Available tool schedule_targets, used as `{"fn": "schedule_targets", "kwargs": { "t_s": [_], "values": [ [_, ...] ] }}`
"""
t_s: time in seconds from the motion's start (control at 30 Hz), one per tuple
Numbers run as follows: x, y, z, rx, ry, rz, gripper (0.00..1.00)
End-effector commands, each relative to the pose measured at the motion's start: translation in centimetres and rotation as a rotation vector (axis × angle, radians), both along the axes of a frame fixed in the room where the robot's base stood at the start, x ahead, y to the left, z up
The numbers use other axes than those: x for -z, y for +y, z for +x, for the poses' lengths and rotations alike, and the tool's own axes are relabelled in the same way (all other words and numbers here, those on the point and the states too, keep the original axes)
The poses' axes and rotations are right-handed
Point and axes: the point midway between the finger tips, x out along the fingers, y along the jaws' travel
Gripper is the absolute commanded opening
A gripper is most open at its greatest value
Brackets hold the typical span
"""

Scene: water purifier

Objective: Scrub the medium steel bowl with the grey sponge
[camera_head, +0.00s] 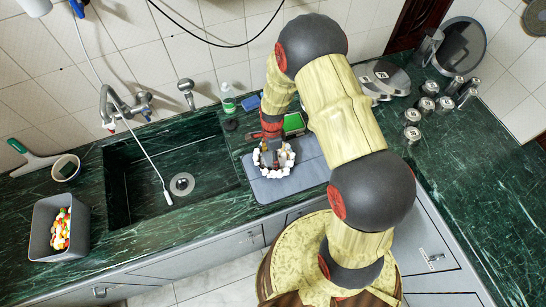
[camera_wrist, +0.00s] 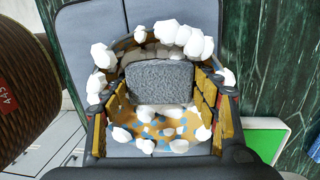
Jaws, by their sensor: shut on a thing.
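My gripper (camera_head: 272,152) points down over the bowl at the left part of the grey mat. In the wrist view, my gripper (camera_wrist: 162,90) is shut on the grey sponge (camera_wrist: 160,80), which sits between its two fingers. The bowl (camera_wrist: 138,129) lies below the sponge; its inside shows orange-brown patches with blue specks. White foam lumps ring its rim and lie inside it. In the head view the foam and my gripper hide most of the bowl. Whether the sponge touches the bowl's wall, I cannot tell.
The grey mat (camera_head: 310,172) lies right of the sink (camera_head: 145,195). A green-topped block (camera_head: 293,123), a blue sponge (camera_head: 251,103) and a bottle (camera_head: 228,99) stand behind. Several jars (camera_head: 412,134) stand right. A grey bin (camera_head: 48,242) with colourful bits stands left.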

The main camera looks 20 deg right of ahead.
Motion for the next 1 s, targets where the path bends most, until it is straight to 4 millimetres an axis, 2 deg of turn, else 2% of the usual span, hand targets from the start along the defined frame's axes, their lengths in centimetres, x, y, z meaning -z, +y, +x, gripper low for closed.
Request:
{"fn": "schedule_targets", "kwargs": {
  "t_s": [0.4, 1.0],
  "values": [
    [0.0, 1.9, -0.8, -0.002, 0.001, 0.000, 0.40],
    [0.0, 0.7, -2.1, 0.000, 0.003, 0.000, 0.40]
  ]
}}
